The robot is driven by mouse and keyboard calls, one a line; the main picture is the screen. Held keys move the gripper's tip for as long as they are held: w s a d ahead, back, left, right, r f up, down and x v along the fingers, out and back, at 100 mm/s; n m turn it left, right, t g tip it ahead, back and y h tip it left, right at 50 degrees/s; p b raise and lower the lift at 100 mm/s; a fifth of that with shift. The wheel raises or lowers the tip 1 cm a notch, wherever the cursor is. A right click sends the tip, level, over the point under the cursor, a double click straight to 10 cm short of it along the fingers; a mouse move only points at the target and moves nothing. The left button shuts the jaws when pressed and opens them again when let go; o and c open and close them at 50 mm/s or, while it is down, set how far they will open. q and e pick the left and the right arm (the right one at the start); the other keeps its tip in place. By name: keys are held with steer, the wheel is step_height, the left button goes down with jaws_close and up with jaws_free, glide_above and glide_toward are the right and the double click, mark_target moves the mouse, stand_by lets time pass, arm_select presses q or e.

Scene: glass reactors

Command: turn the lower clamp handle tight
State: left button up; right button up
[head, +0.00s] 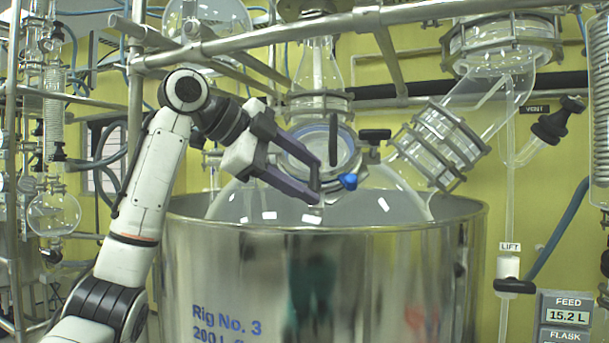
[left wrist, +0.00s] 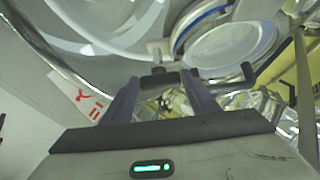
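The round clamped port (head: 318,150), with a glass face and ring, sits on the front of the glass vessel. It also shows in the left wrist view (left wrist: 232,48). At its lower right a small handle with a blue end (head: 348,181) sticks out. My left gripper (head: 316,187) reaches in from the left, its fingers apart, with the blue end just beyond the fingertips. My right gripper is out of view.
A dark upright lever (head: 333,140) stands above the fingers, and a black handle (head: 374,135) lies to the right. The large steel tub (head: 400,270) has its rim just below the gripper. Metal frame bars (head: 260,38) cross above my arm. A clamped glass side neck (head: 438,145) is to the right.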

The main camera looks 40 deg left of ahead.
arm_select(q)
steer(key=o, duration=0.3)
steer(key=shift+s+r, duration=0.1)
steer(key=v, duration=1)
steer(key=shift+s, duration=0.1)
